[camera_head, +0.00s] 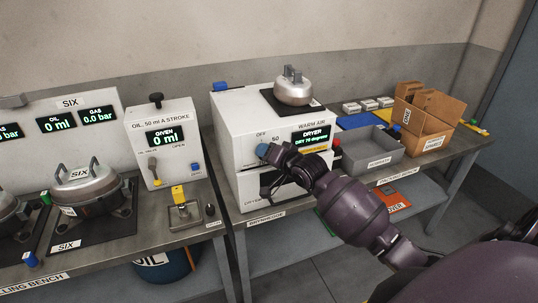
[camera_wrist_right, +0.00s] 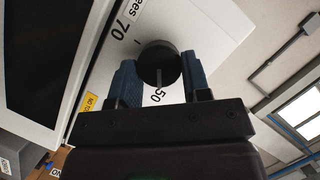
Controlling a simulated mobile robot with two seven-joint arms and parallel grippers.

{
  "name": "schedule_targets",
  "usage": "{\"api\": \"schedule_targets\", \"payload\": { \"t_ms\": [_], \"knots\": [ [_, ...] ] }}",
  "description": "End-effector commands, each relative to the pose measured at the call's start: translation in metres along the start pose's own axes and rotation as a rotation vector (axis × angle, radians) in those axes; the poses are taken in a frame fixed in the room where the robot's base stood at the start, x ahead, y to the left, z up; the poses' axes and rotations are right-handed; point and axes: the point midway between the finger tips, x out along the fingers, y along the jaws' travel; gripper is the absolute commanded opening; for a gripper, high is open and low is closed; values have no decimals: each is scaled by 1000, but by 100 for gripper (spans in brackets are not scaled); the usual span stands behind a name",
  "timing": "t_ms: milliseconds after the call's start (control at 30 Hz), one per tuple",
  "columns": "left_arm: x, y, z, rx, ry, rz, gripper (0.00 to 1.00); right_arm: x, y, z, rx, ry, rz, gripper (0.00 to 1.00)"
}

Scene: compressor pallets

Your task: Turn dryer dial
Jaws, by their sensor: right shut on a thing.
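In the right wrist view the dial (camera_wrist_right: 160,63) is a round black knob with a light pointer line directed toward the "50" mark; "70" is printed on the other side. My right gripper (camera_wrist_right: 158,80) has its two blue fingers on either side of the dial, shut on it. In the head view the gripper (camera_head: 264,152) is at the dryer's front and hides the dial. My left gripper is not in view.
A silver lidded pot (camera_head: 294,90) stands on the dryer. To the right are a grey tray (camera_head: 372,150) and a cardboard box (camera_head: 428,108). To the left are the oil dispenser (camera_head: 160,138) and a lidded vessel marked SIX (camera_head: 88,186).

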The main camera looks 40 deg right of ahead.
Motion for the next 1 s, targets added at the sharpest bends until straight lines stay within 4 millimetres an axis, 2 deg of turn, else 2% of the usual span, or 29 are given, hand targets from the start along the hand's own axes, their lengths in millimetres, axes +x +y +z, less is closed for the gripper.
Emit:
{"api": "schedule_targets", "payload": {
  "t_ms": [600, 1000],
  "knots": [
    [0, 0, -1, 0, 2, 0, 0, 1, -5, 3, -537, -18, 220, 20],
    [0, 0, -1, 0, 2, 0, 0, 1, -6, 4, -800, -25, 328, 20]
  ]
}}
